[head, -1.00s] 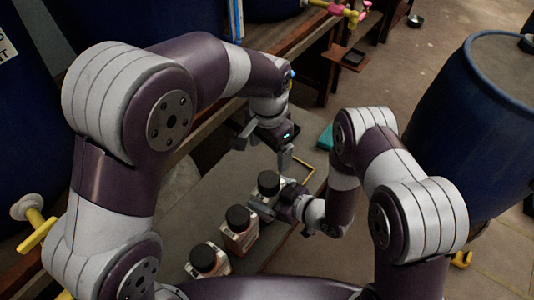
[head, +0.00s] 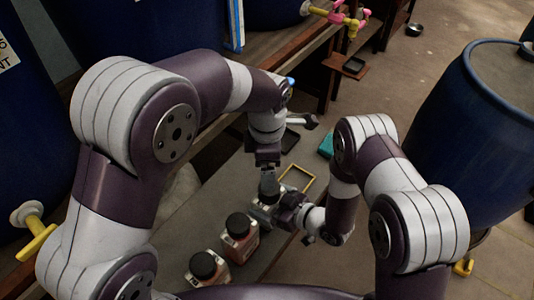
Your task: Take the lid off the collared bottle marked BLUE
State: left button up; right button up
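The nearest-to-gripper bottle shows its black lid (head: 269,187); most of its body is hidden by my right gripper. I cannot read any label, so I cannot tell which bottle is BLUE. My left gripper (head: 266,171) points down just above and behind this lid, seen edge-on; its finger gap and any contact do not show. My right gripper (head: 264,214) is at this bottle's body, below the lid, with a light grey finger across its front; the other finger is hidden. Two more black-lidded bottles, a middle one (head: 243,245) and a near one (head: 208,279), stand in a row towards me.
The bottles stand on a grey bench top (head: 190,215). A yellow-edged rectangle (head: 311,184) lies behind the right gripper, with a dark tray (head: 291,140) and a teal object (head: 327,146) beyond. A large blue vat (head: 450,130) stands at the right.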

pick_arm(q)
notch_tip(320, 180, down, 9)
jog(key=shift+r, duration=0.1)
jog(key=shift+c, duration=0.3)
jog(key=c, duration=1.2)
jog(key=shift+r, duration=0.2)
jog(key=shift+r, duration=0.9)
